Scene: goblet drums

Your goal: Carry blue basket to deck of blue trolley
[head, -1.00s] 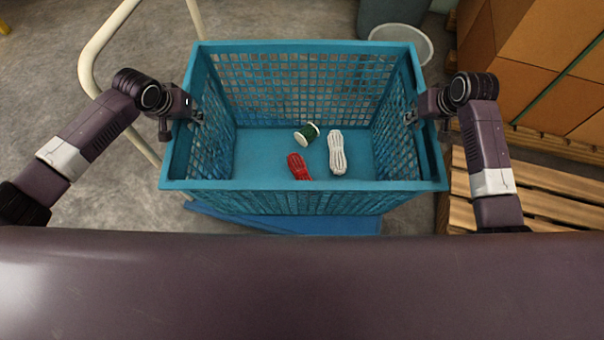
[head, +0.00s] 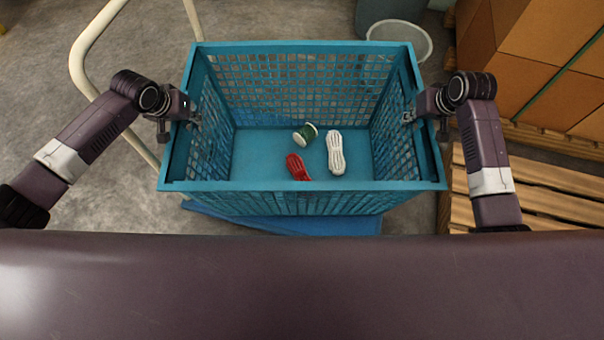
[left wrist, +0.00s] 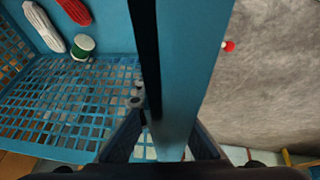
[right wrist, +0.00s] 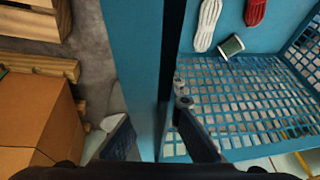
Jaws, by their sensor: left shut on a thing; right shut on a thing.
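The blue basket (head: 300,186) is an open crate with lattice walls, held between my two arms. Inside on its floor lie a green spool (head: 305,134), a red cord bundle (head: 297,167) and a white cord bundle (head: 336,153). My left gripper (head: 192,116) is shut on the basket's left side wall; the left wrist view shows its fingers (left wrist: 168,140) on both sides of that wall. My right gripper (head: 412,115) is shut on the right side wall, also seen in the right wrist view (right wrist: 158,135). The blue trolley's deck (head: 330,226) shows partly below the basket, mostly hidden by it.
The trolley's cream handle rail (head: 82,60) rises at the left. A grey bin (head: 425,45) stands behind the basket. Cardboard boxes (head: 545,85) and a wooden pallet (head: 530,195) are close on the right. Open concrete floor (head: 45,90) lies at the left.

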